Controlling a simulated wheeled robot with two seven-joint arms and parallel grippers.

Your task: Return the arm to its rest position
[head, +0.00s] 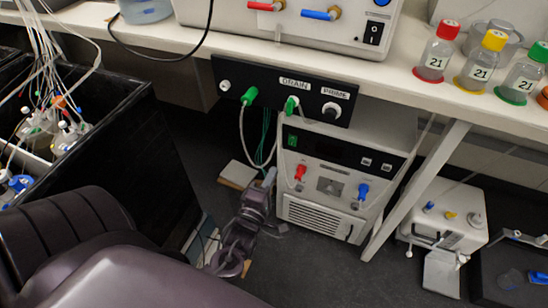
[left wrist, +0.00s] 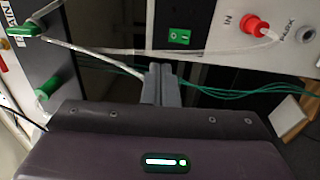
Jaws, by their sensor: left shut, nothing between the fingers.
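My left gripper (head: 268,178) is shut and empty. In the head view it is below the black DRAIN/PRIME panel (head: 268,96) and just left of the white control box (head: 330,222). In the left wrist view the closed fingers (left wrist: 160,80) show at the centre, with nothing between them. A pale tube from the panel hangs close to the fingertips; I cannot tell whether they touch. My right gripper is not in view.
A white bench (head: 420,75) overhangs the panel and carries several capped bottles (head: 435,60). A black bin (head: 130,150) with tubed bottles stands at left. A slanted white leg (head: 413,190) and a small white unit (head: 443,215) are at right. Thin green cables (left wrist: 225,90) hang near the gripper.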

